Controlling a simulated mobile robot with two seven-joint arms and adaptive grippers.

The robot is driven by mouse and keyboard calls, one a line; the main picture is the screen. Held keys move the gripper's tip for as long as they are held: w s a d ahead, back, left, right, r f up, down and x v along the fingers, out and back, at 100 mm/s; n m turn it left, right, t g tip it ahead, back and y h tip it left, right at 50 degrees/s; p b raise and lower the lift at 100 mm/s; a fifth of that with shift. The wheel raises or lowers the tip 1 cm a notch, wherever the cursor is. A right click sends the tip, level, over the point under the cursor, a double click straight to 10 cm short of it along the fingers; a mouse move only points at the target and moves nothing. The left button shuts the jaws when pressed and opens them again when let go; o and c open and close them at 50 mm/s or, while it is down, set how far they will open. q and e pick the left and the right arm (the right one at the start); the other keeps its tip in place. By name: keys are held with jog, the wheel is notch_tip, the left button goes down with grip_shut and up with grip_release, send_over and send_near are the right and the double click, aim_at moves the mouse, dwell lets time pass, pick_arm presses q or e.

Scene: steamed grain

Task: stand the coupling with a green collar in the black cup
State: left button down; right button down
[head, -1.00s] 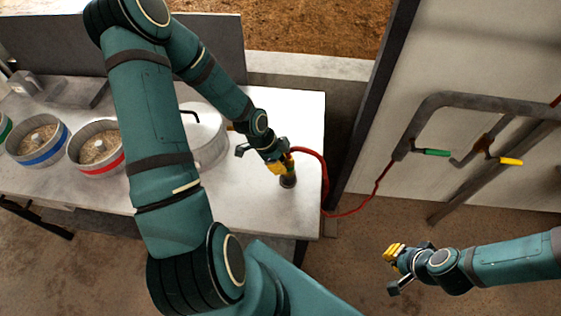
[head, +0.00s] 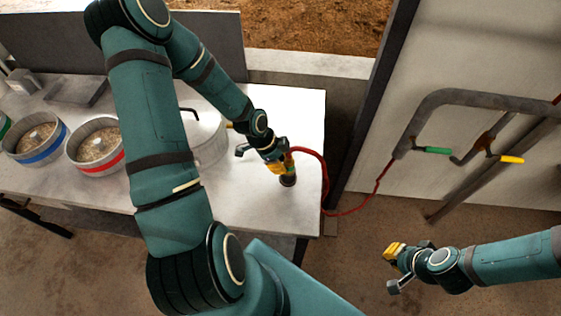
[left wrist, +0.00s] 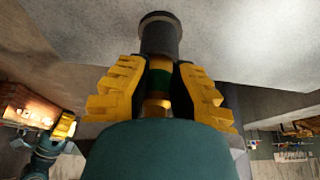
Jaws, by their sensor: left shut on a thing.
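My left gripper (head: 281,168) is shut on the coupling, whose green collar (left wrist: 158,82) shows between the yellow fingers in the left wrist view. A brass part (left wrist: 157,106) of the coupling lies nearer the palm. The black cup (head: 288,181) stands upright on the white table, directly under the left gripper. In the left wrist view the dark cup (left wrist: 160,38) is in line with the coupling. The coupling's lower end is hidden at the cup's mouth, so its depth inside is unclear. My right gripper (head: 394,250) is away over the floor, its jaw gap unclear.
A red hose (head: 323,165) runs from the left gripper off the table's right edge towards the wall pipe (head: 425,115). A pale pot (head: 205,135) and several grain-filled round pans, one red-banded (head: 97,165), stand to the left. The table (head: 250,200) is clear around the cup.

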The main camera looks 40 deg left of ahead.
pick_arm(q)
jog(key=shift+f+b, duration=0.45)
jog(key=shift+f, duration=0.15)
dwell(0.3)
jog(key=c, duration=1)
grip_release()
jog(key=shift+o, duration=0.2)
jog(key=v, duration=1.2)
jog(key=shift+a, duration=0.1)
